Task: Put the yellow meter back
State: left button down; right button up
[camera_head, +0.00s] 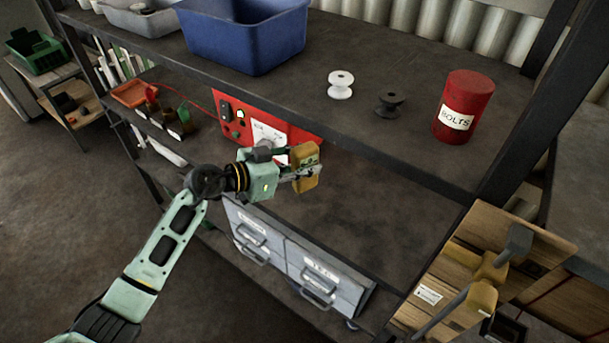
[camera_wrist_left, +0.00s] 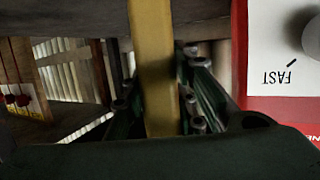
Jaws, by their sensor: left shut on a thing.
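The yellow meter (camera_head: 306,168) is in my left gripper (camera_head: 298,172), in front of the shelving. In the left wrist view the meter (camera_wrist_left: 153,70) shows as a yellow strip standing between the two dark fingers (camera_wrist_left: 160,95). The left gripper is shut on it. In the head view it is just right of the red box's white dial plate, at the front of the middle shelf; whether it touches the shelf, I cannot tell. My right gripper does not show.
The red box (camera_head: 232,110) stands on the middle shelf (camera_head: 385,205), which is bare to its right. The top shelf (camera_head: 385,60) overhangs, carrying a blue bin (camera_head: 245,40), two spools and a red bolts can (camera_head: 464,105). Grey drawers (camera_head: 290,260) sit below. A wooden board (camera_head: 465,255) holds a mallet.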

pick_arm(q)
jog(key=shift+f, duration=1.7)
jog(key=c, duration=1.4)
grip_release()
jog(key=shift+f, duration=0.2)
jog(key=shift+s+a+r, duration=0.1)
jog(key=shift+a+r, duration=0.05)
jog(key=shift+r, duration=0.05)
jog(key=b+v, duration=0.1)
jog(key=v, duration=1)
jog(key=shift+s+a+r, duration=0.2)
jog(key=shift+s+a, duration=0.05)
jog(key=shift+a, duration=0.05)
